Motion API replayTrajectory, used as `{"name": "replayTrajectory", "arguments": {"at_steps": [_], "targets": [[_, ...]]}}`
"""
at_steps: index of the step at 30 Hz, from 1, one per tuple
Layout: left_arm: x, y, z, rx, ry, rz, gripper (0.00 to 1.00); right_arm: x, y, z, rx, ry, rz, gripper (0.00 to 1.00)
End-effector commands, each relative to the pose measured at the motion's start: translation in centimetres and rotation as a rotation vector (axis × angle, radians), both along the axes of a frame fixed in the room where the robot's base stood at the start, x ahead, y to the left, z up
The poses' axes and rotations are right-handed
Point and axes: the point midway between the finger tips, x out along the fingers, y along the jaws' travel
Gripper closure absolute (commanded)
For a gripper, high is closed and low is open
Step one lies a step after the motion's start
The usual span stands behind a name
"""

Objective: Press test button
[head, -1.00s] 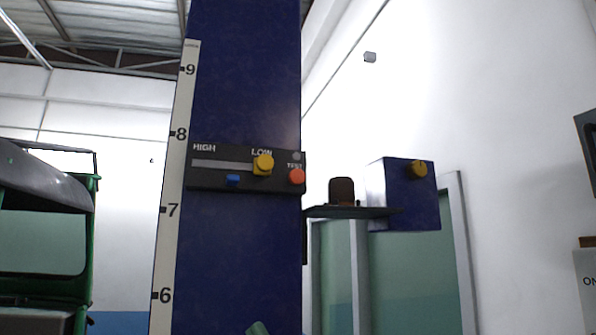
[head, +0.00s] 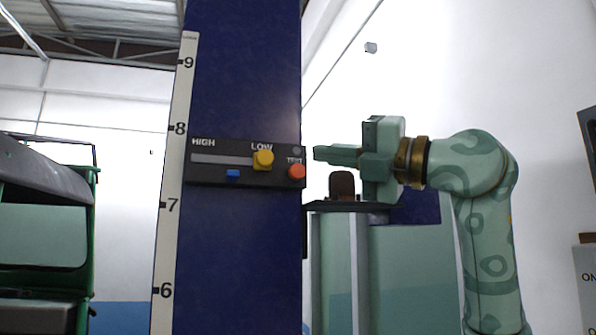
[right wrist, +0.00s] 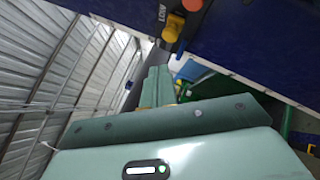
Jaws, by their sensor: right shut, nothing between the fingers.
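The test button (head: 297,172) is a round orange-red knob at the right end of a black panel (head: 212,176) on the blue column. The word TEST is printed just above it. It also shows in the right wrist view (right wrist: 192,5) at the top. My right gripper (head: 316,154) comes in from the right, its shut, empty fingers pointing left. In the head view its tips lie just right of the button and slightly higher. In the right wrist view the fingers (right wrist: 153,72) point up toward the panel, apart from the button. My left gripper is not in view.
The panel also bears a yellow slider knob (head: 263,160) near LOW and a blue block (head: 233,173). A dark shelf (head: 330,206) with a brown object (head: 342,185) sits under my right gripper. A green vehicle (head: 50,230) stands at the left.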

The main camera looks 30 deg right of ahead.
Motion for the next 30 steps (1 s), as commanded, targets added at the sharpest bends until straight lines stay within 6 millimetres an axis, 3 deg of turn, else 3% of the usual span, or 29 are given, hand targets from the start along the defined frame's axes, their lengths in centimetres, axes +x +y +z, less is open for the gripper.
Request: {"name": "replayTrajectory", "arguments": {"at_steps": [11, 30], "targets": [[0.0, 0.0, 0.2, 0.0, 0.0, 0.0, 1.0, 0.6, -0.1, 0.0, 0.0, 0.001, 0.003, 1.0], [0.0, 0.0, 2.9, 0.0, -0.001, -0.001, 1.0, 8.0, -1.8, 0.1, -0.002, 0.0, 0.004, 1.0]]}}
